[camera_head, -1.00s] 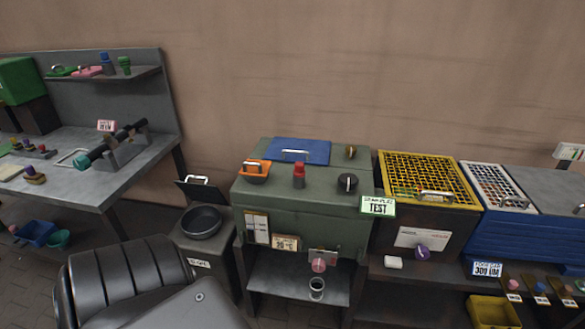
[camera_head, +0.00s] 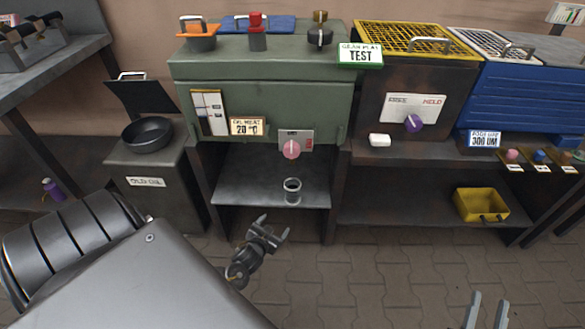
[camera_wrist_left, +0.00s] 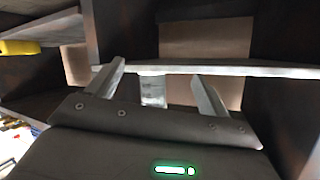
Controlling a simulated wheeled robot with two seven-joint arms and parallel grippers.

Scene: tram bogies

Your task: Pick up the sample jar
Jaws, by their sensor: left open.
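The sample jar (camera_head: 292,190) is a small grey, cup-like jar standing upright on the shelf (camera_head: 245,190) under the green test cabinet. In the left wrist view, which appears upside down, the jar (camera_wrist_left: 152,90) shows between the two fingers. My left gripper (camera_head: 272,226) is open and empty, in front of the shelf and a little below and left of the jar in the head view, apart from it. My right gripper (camera_head: 490,298) is open and empty at the bottom right, over the floor.
The green cabinet (camera_head: 260,85) with a pink knob (camera_head: 291,149) overhangs the shelf, with dark legs at both sides. An old-oil bin (camera_head: 160,185) with a black pan stands at left. A yellow bin (camera_head: 482,204) sits on a low shelf at right. Floor in front is clear.

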